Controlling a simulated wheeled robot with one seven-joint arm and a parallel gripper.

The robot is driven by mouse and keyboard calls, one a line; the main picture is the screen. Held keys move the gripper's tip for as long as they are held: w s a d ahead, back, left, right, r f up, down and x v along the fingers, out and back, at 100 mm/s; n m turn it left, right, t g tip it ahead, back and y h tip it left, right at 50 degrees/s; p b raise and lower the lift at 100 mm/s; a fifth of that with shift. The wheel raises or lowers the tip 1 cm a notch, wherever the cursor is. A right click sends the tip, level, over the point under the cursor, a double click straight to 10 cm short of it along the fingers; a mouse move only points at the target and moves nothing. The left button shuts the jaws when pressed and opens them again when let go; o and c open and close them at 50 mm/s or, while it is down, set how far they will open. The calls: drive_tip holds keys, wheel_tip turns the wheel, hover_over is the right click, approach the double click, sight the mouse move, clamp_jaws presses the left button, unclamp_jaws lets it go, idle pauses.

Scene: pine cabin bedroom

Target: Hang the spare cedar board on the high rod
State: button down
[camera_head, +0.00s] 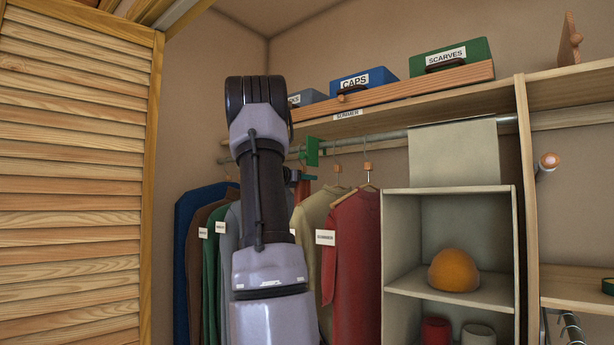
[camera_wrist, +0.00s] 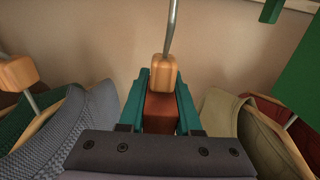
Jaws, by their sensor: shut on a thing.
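My gripper (camera_wrist: 162,97) has teal fingers shut on the cedar board (camera_wrist: 159,112), a reddish-brown block with a pale wooden top and a metal hook rising from it. In the head view my gripper (camera_head: 303,177) is partly hidden behind my arm, and a strip of the board (camera_head: 304,190) shows beside it, below the high rod (camera_head: 380,137). The hook's upper end is out of the wrist view, so I cannot tell whether it touches the rod.
Clothes hang close on both sides, including a grey garment (camera_wrist: 92,110) and a beige one (camera_wrist: 222,118). A green divider (camera_head: 312,151) is on the rod just right of my gripper. A hanging shelf unit (camera_head: 395,240) stands further right, and a louvred door (camera_head: 75,180) is at left.

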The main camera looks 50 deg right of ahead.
drive_tip(key=shift+f, duration=0.25)
drive_tip(key=c, duration=0.5)
unclamp_jaws()
drive_tip(key=shift+a, duration=0.1)
drive_tip(key=a, duration=1.1)
drive_tip(key=s+a+f+m+t+y, duration=0.1)
drive_tip(key=s+a+f+m+y, duration=0.5)
drive_tip(key=a, duration=0.4)
drive_tip(key=s+a+f+m+t+y, duration=0.1)
drive_tip(key=s+a+f+m+y, duration=0.5)
drive_tip(key=a, duration=0.3)
drive_tip(key=s+a+f+m+t+y, duration=0.1)
drive_tip(key=s+a+f+m+y, duration=0.1)
drive_tip(key=a, duration=0.6)
drive_tip(key=s+a+f+m+t+y, duration=0.1)
drive_tip(key=s+a+f+m+y, duration=0.1)
drive_tip(key=a, duration=0.6)
drive_tip(key=s+a+f+m+t+y, duration=0.1)
drive_tip(key=s+a+f+m+y, duration=0.1)
drive_tip(key=s+a+m+y, duration=0.2)
drive_tip(key=shift+s+a+f+m, duration=0.15)
drive_tip(key=shift+a+m, duration=0.4)
drive_tip(key=shift+a, duration=0.3)
drive_tip(key=shift+s+a+m, duration=0.2)
drive_tip(key=shift+a+m, duration=0.3)
drive_tip(key=shift+a, duration=0.4)
drive_tip(key=shift+s+a+f+m, duration=0.15)
drive_tip(key=shift+a+m, duration=0.4)
drive_tip(key=shift+a, duration=0.3)
